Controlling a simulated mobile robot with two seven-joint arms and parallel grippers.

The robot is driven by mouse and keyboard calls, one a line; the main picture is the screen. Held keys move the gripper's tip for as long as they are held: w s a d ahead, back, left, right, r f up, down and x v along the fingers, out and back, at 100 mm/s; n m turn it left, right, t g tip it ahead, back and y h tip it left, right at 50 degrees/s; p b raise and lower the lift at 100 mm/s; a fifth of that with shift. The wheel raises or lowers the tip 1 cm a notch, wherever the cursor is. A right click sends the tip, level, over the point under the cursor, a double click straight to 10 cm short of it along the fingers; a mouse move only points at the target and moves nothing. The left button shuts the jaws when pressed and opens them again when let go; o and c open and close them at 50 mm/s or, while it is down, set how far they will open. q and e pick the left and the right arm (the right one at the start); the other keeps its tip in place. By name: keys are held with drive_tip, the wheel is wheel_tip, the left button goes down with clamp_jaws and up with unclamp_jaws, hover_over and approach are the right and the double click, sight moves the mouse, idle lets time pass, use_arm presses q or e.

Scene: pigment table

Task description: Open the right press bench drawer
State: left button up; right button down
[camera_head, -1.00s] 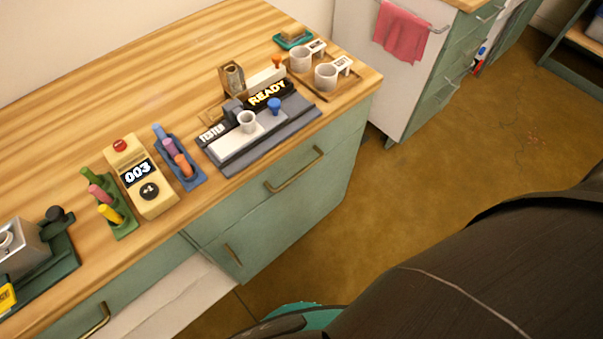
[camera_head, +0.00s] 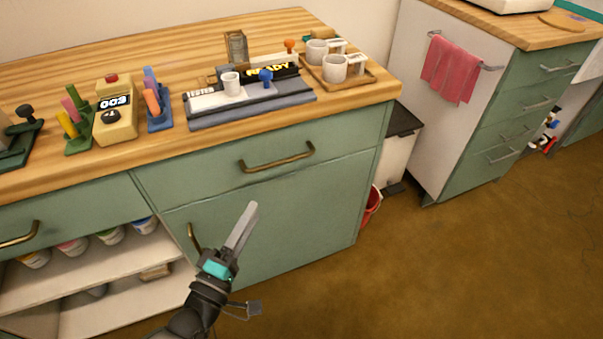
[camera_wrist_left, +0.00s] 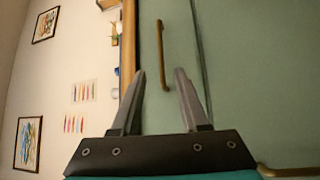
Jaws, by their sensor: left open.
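The right drawer (camera_head: 215,165) of the green bench is shut, with its front flush under the wooden top. Its bronze bar handle (camera_head: 277,159) faces me. My left gripper (camera_head: 246,212) is in front of the cabinet door, below the handle in the head view, and apart from it. In the left wrist view my gripper (camera_wrist_left: 160,78) has its two fingers spread and empty. The drawer handle (camera_wrist_left: 162,55) shows there beyond the fingers, roughly in line with the gap and parallel to them. My right gripper is in neither current view.
A cabinet door (camera_head: 290,225) with its own handle (camera_head: 194,238) is below the drawer. Open shelves with several jars are at left. The tester (camera_head: 250,101) and a tray (camera_head: 345,84) with cups stand on the bench. A red bucket (camera_head: 372,205) is beside it. Floor at right is free.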

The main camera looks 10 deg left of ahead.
sight(280, 163)
use_arm(q)
drive_tip(key=shift+a+b+x, duration=0.2)
drive_tip(key=shift+b+x, duration=1.3)
drive_tip(key=shift+x, duration=5.95)
use_arm(e)
drive_tip(key=w+r+t, duration=0.1)
drive_tip(key=w+r, duration=0.2)
drive_tip(key=r, duration=0.3)
drive_tip(key=shift+w+a, duration=0.15)
drive_tip(key=shift+a, duration=0.3)
use_arm(q)
drive_tip(key=shift+f, duration=0.1)
drive_tip(key=shift+c, duration=0.4)
clamp_jaws()
